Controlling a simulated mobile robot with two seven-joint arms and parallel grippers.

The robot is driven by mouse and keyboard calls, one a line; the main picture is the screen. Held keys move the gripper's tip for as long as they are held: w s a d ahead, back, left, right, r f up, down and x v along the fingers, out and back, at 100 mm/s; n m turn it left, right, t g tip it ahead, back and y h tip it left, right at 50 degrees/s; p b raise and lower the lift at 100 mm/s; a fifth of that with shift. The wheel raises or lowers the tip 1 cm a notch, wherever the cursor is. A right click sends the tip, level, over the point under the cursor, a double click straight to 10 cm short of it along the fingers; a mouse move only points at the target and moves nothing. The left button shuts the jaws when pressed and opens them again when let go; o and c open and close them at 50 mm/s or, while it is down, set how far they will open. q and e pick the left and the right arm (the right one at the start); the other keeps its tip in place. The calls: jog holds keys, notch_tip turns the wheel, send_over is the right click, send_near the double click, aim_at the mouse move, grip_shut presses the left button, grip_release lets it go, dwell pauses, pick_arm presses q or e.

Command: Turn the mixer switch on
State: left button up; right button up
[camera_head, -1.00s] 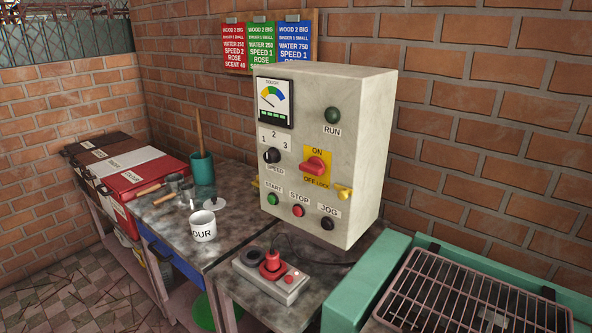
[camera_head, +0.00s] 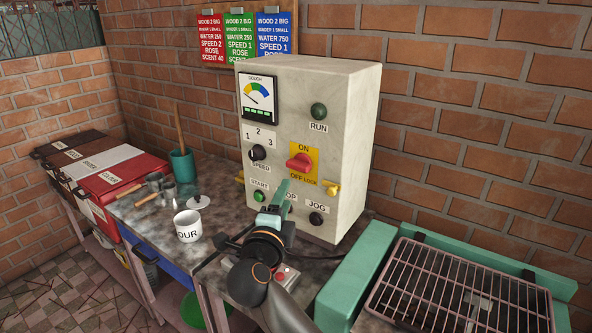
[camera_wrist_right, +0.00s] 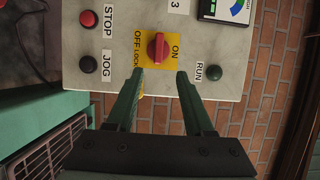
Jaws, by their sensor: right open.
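The mixer switch (camera_head: 299,162) is a red knob on a yellow plate (camera_head: 311,154) marked ON above and OFF LOCK below, on the front of the grey control box. In the right wrist view, the red switch (camera_wrist_right: 158,47) has its handle lying crosswise to the line between ON and OFF. My right gripper (camera_head: 283,190) is in front of the panel, below the switch in the head view. In the wrist view its two green fingers (camera_wrist_right: 160,77) are apart and empty, pointing toward the switch, with the knob beyond their tips. My left gripper is not in view.
On the panel are the speed knob (camera_head: 257,152), START button (camera_head: 259,196), JOG button (camera_head: 316,218), RUN lamp (camera_head: 319,110) and a yellow lock part (camera_head: 331,188). My right arm partly hides STOP. A white mug (camera_head: 187,226) stands left; a grill rack (camera_head: 455,290) lies right.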

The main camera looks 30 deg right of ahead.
aim_at(297, 169)
jog(key=p+x, duration=0.1)
jog(key=x, duration=1.1)
jog(key=shift+w+d+f, duration=0.1)
jog(key=shift+w+d, duration=0.05)
jog(key=shift+w, duration=0.05)
grip_shut()
